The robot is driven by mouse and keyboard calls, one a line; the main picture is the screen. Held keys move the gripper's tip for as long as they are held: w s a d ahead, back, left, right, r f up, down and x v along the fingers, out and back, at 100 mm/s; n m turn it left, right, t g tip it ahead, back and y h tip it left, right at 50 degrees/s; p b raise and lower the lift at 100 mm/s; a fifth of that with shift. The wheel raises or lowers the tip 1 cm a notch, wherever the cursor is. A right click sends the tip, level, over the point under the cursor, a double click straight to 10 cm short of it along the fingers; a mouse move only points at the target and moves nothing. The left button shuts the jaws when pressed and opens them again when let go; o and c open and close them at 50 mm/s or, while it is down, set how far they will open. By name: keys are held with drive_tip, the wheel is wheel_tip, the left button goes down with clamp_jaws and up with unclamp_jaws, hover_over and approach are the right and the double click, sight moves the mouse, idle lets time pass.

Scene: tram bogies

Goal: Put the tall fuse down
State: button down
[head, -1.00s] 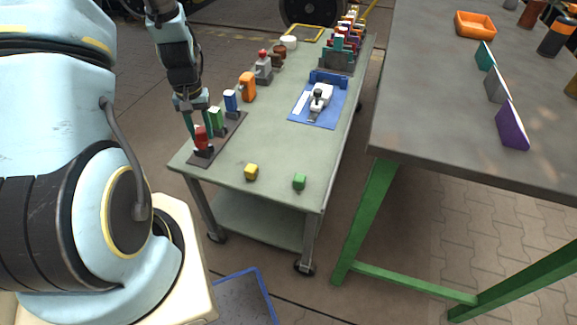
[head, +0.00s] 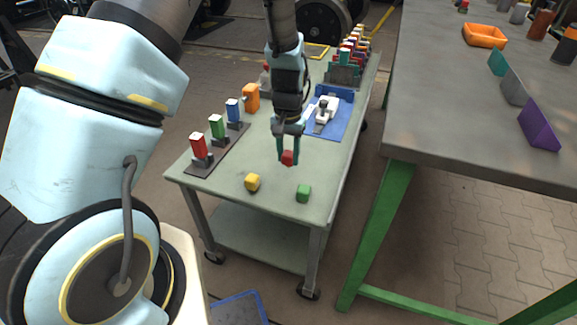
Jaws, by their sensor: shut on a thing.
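My gripper (head: 288,160) is shut on a small red block (head: 287,158) and holds it over the green-grey cart top, right of the fuse rack. Its fingers hide part of the block, and I cannot tell whether it touches the cart. The dark fuse rack (head: 232,148) lies along the cart's left edge. A red fuse (head: 198,145), a green fuse (head: 217,126) and a blue fuse (head: 233,110) stand upright in it, with pale tops. They look much alike in height, so I cannot tell which is the tall fuse.
A yellow block (head: 252,182) and a green block (head: 303,193) lie near the cart's front edge. A blue tray (head: 338,128) with a white device lies behind my gripper. An orange object (head: 250,97) stands behind the rack. A grey table (head: 440,125) is at right.

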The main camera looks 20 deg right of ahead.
sight(288, 165)
drive_tip(key=shift+f, duration=2)
drive_tip(key=shift+c, duration=2.3)
unclamp_jaws()
drive_tip(key=shift+f, duration=0.15)
wheel_tip(288, 165, up, 12)
drive_tip(key=shift+a+r, duration=0.1)
drive_tip(key=shift+r, duration=0.1)
drive_tip(key=w+a+r+n, duration=0.1)
drive_tip(key=a+r+n, duration=0.15)
drive_tip(key=a, duration=0.45)
drive_tip(key=w+a+r+n, duration=0.1)
drive_tip(key=a+r, duration=0.2)
drive_tip(key=a, duration=0.3)
drive_tip(key=s+a+r+n, duration=0.2)
drive_tip(key=s+a, duration=0.1)
drive_tip(key=a, duration=0.5)
drive_tip(key=s+a+r+n+t, duration=0.1)
drive_tip(key=s+a+r+n, duration=0.1)
drive_tip(key=a, duration=0.7)
drive_tip(key=shift+s+r+t, duration=0.3)
drive_tip(key=shift+s, duration=0.2)
